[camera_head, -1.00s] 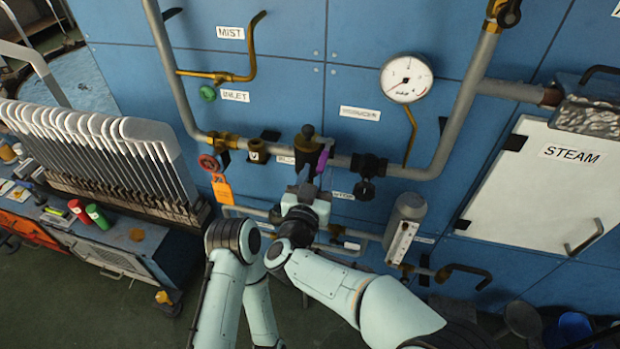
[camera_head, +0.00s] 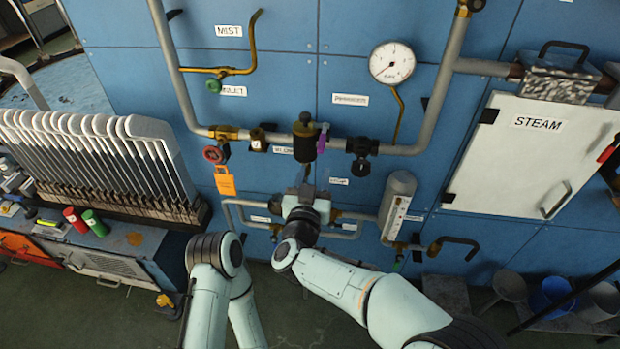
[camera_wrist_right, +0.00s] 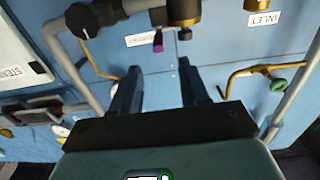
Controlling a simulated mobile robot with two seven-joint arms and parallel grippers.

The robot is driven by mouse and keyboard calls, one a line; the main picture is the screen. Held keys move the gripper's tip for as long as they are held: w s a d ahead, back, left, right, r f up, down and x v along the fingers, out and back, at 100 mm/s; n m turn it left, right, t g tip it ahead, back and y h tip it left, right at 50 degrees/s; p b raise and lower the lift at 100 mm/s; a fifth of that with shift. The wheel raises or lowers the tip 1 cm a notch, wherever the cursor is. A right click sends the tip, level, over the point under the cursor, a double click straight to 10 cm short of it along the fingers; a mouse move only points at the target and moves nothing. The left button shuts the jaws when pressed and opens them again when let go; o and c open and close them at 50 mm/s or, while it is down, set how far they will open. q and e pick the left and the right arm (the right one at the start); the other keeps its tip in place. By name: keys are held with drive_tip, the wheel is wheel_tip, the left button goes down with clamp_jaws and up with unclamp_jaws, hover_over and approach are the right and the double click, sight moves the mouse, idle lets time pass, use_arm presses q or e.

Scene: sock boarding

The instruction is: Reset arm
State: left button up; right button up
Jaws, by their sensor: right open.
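My right gripper (camera_head: 306,188) is in front of the blue panel, below the dark valve (camera_head: 305,140) and its purple lever (camera_head: 322,140). In the right wrist view my right gripper (camera_wrist_right: 158,72) shows two dark fingers spread apart, with nothing between them. The blue panel is behind the fingers, and the purple lever (camera_wrist_right: 158,42) is beyond their tips; no contact shows. My left arm is folded at the lower left in the head view. Its gripper is hidden.
A rack of grey-white sock forms (camera_head: 95,150) stands at the left, above red and green cylinders. Pipes, a gauge (camera_head: 392,62) and a flow tube (camera_head: 396,208) project from the panel. The white STEAM door (camera_head: 530,150) is at the right, with buckets (camera_head: 550,295) below. Open floor lies lower left.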

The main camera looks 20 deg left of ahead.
drive_tip(key=shift+w, duration=0.1)
idle(0.4)
